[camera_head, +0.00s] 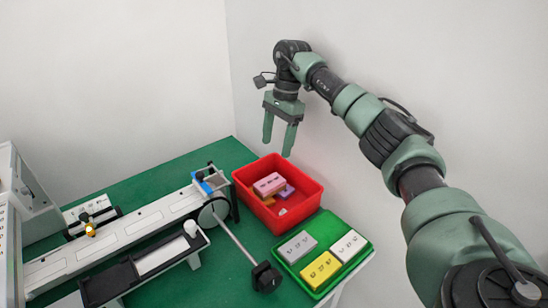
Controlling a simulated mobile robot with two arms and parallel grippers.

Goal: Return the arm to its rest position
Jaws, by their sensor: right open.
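My right arm comes in from the right side and reaches up and over toward the back. My right gripper (279,138) points down with its two green fingers apart and nothing between them. It hangs in the air above the back right part of the table, above or behind the red bin as seen here. My left gripper is not in view.
The green table (155,178) holds a red bin (305,204) with several pieces inside and a green tray (330,287) with grey, yellow and white blocks. A long grey machine (120,232) with a lever (238,248) fills the left. White walls stand behind.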

